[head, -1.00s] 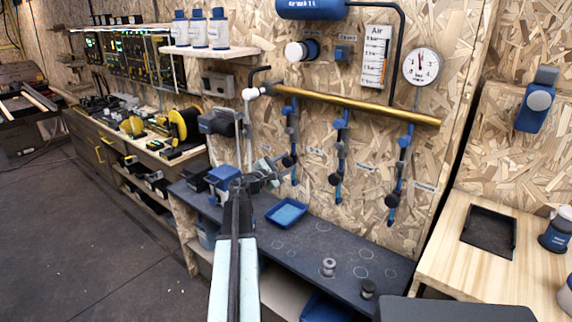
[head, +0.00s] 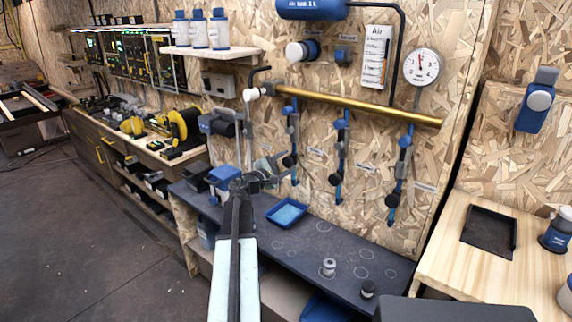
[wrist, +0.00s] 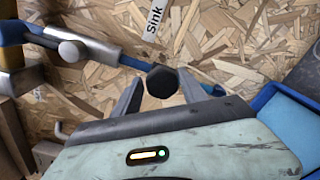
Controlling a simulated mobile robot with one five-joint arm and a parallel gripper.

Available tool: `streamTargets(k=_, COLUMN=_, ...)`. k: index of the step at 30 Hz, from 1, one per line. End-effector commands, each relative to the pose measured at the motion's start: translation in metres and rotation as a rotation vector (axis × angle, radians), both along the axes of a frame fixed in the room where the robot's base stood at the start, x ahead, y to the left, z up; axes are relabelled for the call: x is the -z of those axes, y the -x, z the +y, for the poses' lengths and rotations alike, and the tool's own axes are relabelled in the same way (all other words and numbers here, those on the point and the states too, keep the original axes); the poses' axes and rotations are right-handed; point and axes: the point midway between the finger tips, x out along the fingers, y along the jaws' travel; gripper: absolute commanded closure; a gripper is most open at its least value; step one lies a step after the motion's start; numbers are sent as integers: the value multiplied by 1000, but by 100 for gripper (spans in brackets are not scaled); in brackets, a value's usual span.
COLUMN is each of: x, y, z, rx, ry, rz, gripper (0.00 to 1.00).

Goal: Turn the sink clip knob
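The sink clip knob (wrist: 162,80) is dark and faceted, in the middle of the wrist view below a white label reading "Sink" (wrist: 154,18). My gripper (wrist: 160,84) is open, with one grey finger on each side of the knob. A gap shows at the left finger; I cannot tell whether the right one touches. In the head view my gripper (head: 270,170) is at the leftmost hanging blue clip (head: 293,125), just left of its dark knob (head: 288,161). The fingertips are small and partly hidden there.
Two more blue clips (head: 341,150) (head: 401,170) hang from the brass pipe (head: 360,106) to the right. A blue tray (head: 287,213) lies on the dark bench (head: 325,240) below; it also shows at the right of the wrist view (wrist: 290,125). The chipboard wall is close behind.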

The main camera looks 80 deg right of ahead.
Motion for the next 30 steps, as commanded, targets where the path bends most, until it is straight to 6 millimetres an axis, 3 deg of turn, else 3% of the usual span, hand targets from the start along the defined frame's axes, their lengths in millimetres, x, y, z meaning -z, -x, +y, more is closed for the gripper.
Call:
streamTargets(k=13, x=1, y=-1, z=6, rx=4, ry=-2, rz=-3, gripper=37)
streamTargets(k=24, x=1, y=-34, z=63, rx=2, ry=-1, rz=-3, gripper=37)
streamTargets(k=30, x=1, y=-38, z=69, rx=4, ry=-1, rz=-2, gripper=37)
